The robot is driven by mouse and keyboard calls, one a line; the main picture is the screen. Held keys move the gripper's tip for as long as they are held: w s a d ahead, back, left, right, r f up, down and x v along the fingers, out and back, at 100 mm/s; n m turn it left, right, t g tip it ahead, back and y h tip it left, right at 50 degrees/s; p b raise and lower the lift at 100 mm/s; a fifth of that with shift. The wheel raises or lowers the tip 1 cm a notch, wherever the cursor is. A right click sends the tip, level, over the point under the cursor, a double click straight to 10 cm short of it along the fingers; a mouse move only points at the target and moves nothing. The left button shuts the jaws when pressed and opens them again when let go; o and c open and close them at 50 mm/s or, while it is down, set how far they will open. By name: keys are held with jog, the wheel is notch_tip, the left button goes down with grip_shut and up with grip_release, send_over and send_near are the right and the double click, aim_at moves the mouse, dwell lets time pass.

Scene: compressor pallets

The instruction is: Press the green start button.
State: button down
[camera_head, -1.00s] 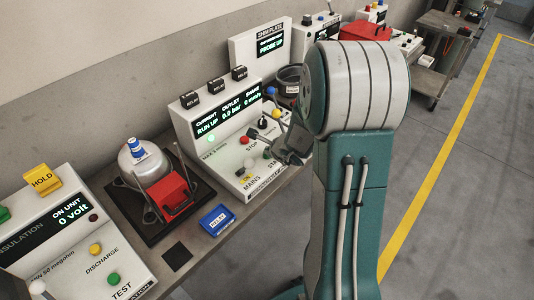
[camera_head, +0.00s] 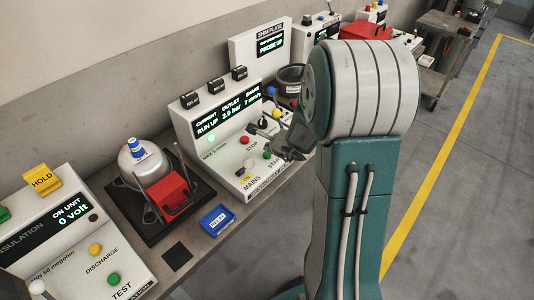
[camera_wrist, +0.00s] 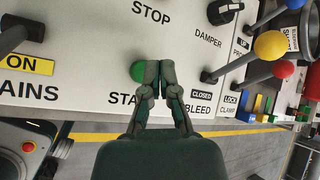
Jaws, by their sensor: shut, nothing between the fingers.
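The green start button (camera_wrist: 137,70) sits above the partly hidden START label on the white console's sloped panel. My gripper (camera_wrist: 153,68) is shut and empty, with its fingertips beside the button and overlapping its right edge in the wrist view; I cannot tell whether they touch it. In the head view the green button (camera_head: 267,155) shows just left of my gripper (camera_head: 275,150). The console display (camera_head: 229,114) reads current RUN UP, outlet 2.0 bar and a shake value of about 7 mm/s.
A red button (camera_head: 244,140) sits by the STOP label. Levers with yellow (camera_wrist: 270,45), blue and red knobs stand right of my gripper. A yellow ON tag (camera_wrist: 17,66) is by MAINS. A blue relay tray (camera_head: 217,220) lies on the bench.

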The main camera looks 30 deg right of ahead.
aim_at(268, 155)
jog(key=shift+r, duration=2.55)
jog(key=shift+a+r, duration=0.1)
jog(key=shift+a, duration=0.05)
jog(key=s+a+r+n+g+y, duration=0.1)
jog(key=s+a+r+n+y, duration=0.1)
jog(key=s+a+r+n, duration=0.5)
jog(key=s+a+r+n+y, duration=0.2)
jog(key=s+a+r+n, duration=0.15)
jog(key=a+n, duration=0.45)
jog(key=s+r+n+g+h, duration=0.2)
jog(key=s+r+n+h, duration=0.1)
jog(key=s+n, duration=0.8)
jog(key=s+h, duration=0.1)
jog(key=s, duration=0.2)
jog(key=shift+s+d+n+g, duration=0.25)
jog(key=shift+d+n+g, duration=0.05)
